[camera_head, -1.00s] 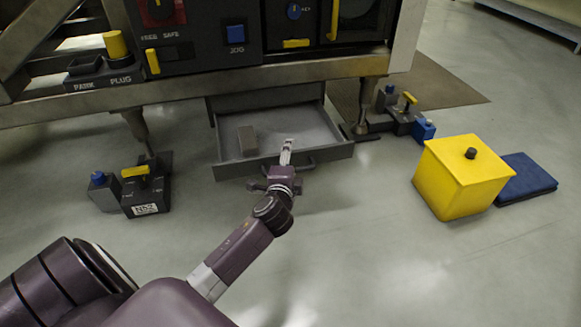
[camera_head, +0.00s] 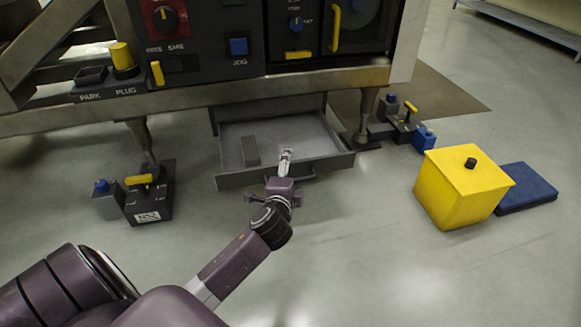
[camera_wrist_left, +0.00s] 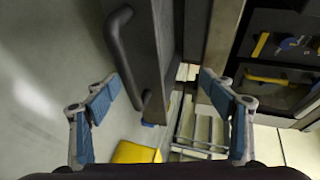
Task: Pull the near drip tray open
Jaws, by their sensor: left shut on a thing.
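The near drip tray (camera_head: 235,181) is a shallow grey drawer under the machine, standing well out from below the frame. A small grey-brown block (camera_head: 250,150) lies inside it at the left. The tray's dark bar handle (camera_wrist_left: 122,58) shows on its front panel in the left wrist view. My left gripper (camera_head: 286,156) is at the middle of the tray's front edge, shut on the tray. In the left wrist view its blue-padded fingers (camera_wrist_left: 162,84) lie on either side of the front panel. Their exact contact is hard to see. My right gripper is not in view.
Dark blocks with yellow handles stand by the machine's left foot (camera_head: 147,200) and right foot (camera_head: 404,122). The floor before the tray is open.

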